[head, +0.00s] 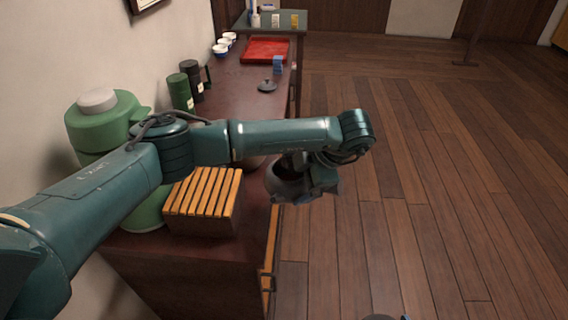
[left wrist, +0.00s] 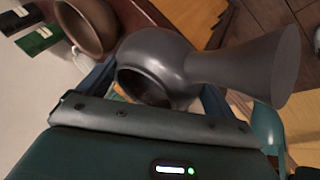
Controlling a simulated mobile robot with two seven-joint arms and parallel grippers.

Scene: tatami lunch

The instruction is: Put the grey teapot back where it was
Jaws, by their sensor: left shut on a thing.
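The grey teapot (head: 283,181) is in my left gripper (head: 301,187), at the right front edge of the dark wooden cabinet; my arm hides part of it. In the left wrist view the teapot (left wrist: 163,62) sits between the fingers with its round opening bare and its flared handle (left wrist: 258,66) pointing right. The left gripper is shut on it. Whether the teapot touches the cabinet top is hard to tell. A dark grey lid (head: 267,86) with a knob lies farther back on the cabinet.
A slatted wooden box (head: 205,192) and a large green flask (head: 96,124) stand at the near end of the cabinet (head: 236,94). A green canister (head: 180,93), a black canister (head: 192,78), a blue box (head: 278,64), a red tray (head: 268,50) and white cups (head: 223,46) stand farther back.

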